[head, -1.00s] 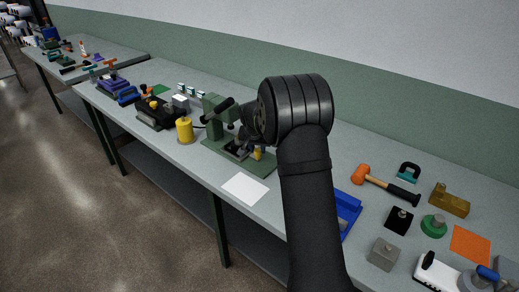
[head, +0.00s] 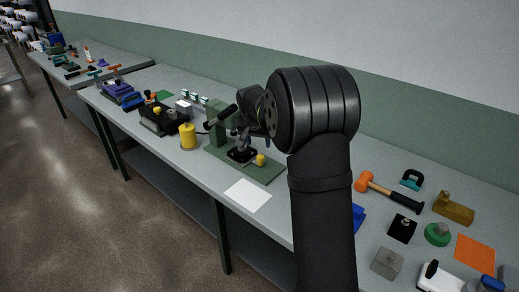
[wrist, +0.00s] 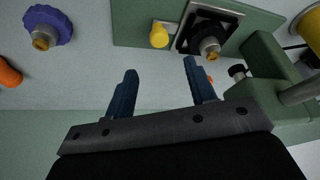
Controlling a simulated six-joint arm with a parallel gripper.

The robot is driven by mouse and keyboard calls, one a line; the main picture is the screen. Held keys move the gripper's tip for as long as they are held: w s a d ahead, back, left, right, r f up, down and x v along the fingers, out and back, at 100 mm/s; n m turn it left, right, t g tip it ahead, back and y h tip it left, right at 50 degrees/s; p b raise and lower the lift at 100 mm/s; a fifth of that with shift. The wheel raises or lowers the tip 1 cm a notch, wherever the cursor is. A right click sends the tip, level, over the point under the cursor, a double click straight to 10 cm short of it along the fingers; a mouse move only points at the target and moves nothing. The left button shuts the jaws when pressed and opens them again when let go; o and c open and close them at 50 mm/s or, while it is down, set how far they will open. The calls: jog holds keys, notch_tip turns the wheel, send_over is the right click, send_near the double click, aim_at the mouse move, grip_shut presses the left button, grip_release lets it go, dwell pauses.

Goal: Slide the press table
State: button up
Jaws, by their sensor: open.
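The green press (head: 217,127) stands on the workbench, with a black-handled lever at its top. On its green base plate (head: 262,173) sits the press table (head: 240,155), a dark square slide with a yellow knob (head: 260,160) at its right. In the wrist view the press table (wrist: 188,38) is a black plate with a metal edge and a fitting on it, and its yellow knob (wrist: 159,36) points left. My gripper (wrist: 162,80) is open, two blue fingers apart with nothing between them. It is close to the press, apart from the knob.
A yellow cylinder (head: 188,136) and a black fixture (head: 158,119) stand left of the press. A white sheet (head: 247,195) lies in front. A mallet (head: 388,192), several small blocks and a blue tray (head: 358,218) are right of my arm.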

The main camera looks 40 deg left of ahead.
jog(key=shift+v, duration=1.4)
jog(key=n+y, duration=0.1)
jog(key=n, duration=0.3)
send_near(261, 156)
jog(key=shift+g, duration=0.4)
jog(key=x, duration=0.8)
jog(key=shift+w+f, duration=0.1)
jog(key=shift+w, duration=0.15)
